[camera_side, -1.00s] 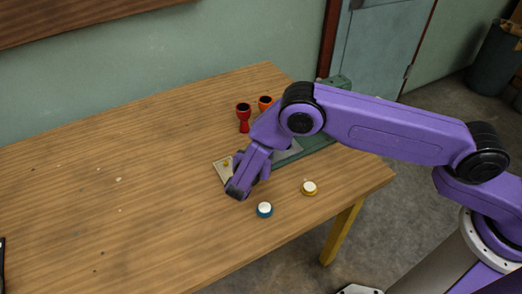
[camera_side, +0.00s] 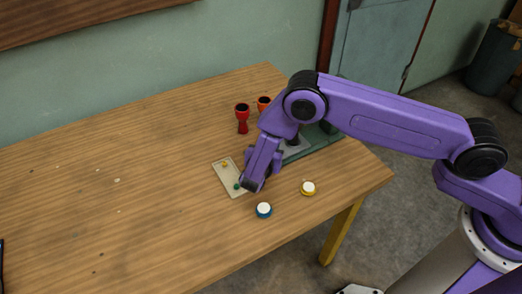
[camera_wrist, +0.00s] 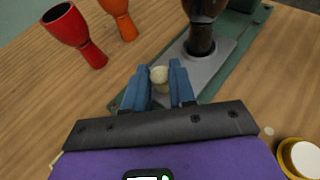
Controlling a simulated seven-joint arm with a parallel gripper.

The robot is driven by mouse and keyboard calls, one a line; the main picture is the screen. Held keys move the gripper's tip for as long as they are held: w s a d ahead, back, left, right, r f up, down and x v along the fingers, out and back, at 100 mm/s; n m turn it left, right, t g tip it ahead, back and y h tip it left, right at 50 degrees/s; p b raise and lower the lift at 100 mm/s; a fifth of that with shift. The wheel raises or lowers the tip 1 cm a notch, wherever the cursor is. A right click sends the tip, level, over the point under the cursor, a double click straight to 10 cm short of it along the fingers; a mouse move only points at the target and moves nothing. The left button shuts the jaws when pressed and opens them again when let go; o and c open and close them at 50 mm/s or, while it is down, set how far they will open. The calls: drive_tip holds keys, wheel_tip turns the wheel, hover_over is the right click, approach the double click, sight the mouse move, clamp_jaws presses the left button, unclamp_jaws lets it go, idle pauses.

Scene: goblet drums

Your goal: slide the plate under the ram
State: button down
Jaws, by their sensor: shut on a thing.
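The grey plate (camera_wrist: 208,68) lies on a green base (camera_wrist: 236,62), and a dark brown goblet drum (camera_wrist: 202,38) stands upright on it. In the side view the plate (camera_side: 294,152) shows partly behind my arm. My gripper (camera_wrist: 160,84) has its blue fingers shut on a cream knob (camera_wrist: 160,74) at the plate's near end. In the side view my gripper (camera_side: 252,186) is low over the table beside a pale board. The ram itself cannot be made out; part of the green press frame (camera_wrist: 244,4) shows at the wrist view's top edge.
A red drum (camera_side: 242,118) and an orange drum (camera_side: 264,103) stand behind the gripper. The pale board (camera_side: 226,176) carries a yellow and a green piece. A blue-rimmed button (camera_side: 264,210) and a yellow-rimmed button (camera_side: 308,188) are in front.

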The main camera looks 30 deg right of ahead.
sight(287, 149)
drive_tip(key=d, duration=0.6)
drive_tip(key=shift+d, duration=0.3)
drive_tip(key=c, duration=1)
unclamp_jaws()
drive_tip(key=shift+d, duration=0.1)
drive_tip(key=shift+o, duration=0.3)
drive_tip(key=shift+a, duration=0.2)
drive_tip(key=shift+s+a+r, duration=0.15)
drive_tip(key=shift+s+a, duration=0.05)
drive_tip(key=v, duration=1.6)
drive_tip(key=shift+s+a+r, duration=0.2)
drive_tip(key=shift+s, duration=0.05)
